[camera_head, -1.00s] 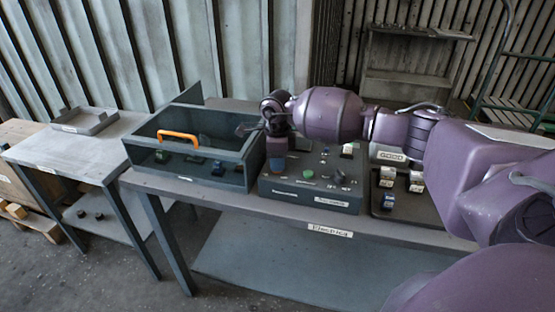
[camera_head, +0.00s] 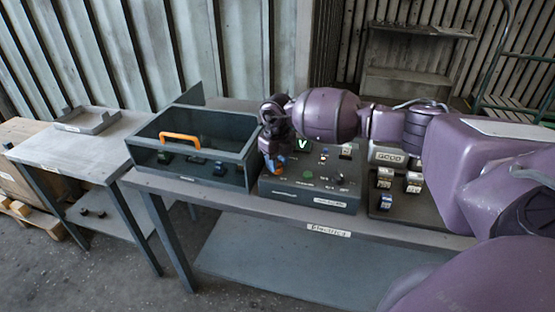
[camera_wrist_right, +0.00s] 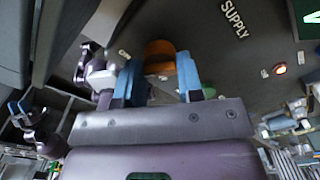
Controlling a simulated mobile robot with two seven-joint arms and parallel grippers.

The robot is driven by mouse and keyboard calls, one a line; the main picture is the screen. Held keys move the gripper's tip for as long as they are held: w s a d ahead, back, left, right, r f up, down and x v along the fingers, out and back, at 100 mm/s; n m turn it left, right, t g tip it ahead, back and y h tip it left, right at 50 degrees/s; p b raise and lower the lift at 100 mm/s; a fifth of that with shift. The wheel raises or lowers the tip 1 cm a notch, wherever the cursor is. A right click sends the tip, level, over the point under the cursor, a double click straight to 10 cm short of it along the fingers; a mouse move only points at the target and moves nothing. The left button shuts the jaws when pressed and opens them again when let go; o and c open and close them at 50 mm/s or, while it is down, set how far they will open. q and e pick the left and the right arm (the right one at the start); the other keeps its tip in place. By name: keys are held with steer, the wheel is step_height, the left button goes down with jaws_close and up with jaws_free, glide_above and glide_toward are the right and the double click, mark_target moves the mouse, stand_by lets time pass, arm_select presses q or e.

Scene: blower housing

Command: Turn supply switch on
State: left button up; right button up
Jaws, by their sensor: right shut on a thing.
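The grey control box (camera_head: 310,190) stands on the table, with knobs and small switches on its top. In the right wrist view, an orange supply switch (camera_wrist_right: 158,50) sits beside the printed SUPPLY label (camera_wrist_right: 235,20). My right gripper (camera_wrist_right: 158,88) has its blue fingers on either side of the orange switch and is shut on it. In the head view, my right gripper (camera_head: 274,166) is low at the left part of the box and hides most of the switch.
An open-topped dark bin (camera_head: 190,150) with an orange handle (camera_head: 180,136) stands left of the box. A dark tray (camera_head: 395,205) with several small parts and a GOOD label (camera_head: 389,157) stands right. A side table (camera_head: 80,145) holds a shallow tray (camera_head: 86,119).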

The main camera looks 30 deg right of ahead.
steer(key=shift+r+m, duration=0.1)
steer(key=shift+m, duration=0.7)
steer(key=o, duration=0.9)
step_height(320, 180, up, 11)
steer(key=shift+f, duration=0.15)
stand_by(0.5)
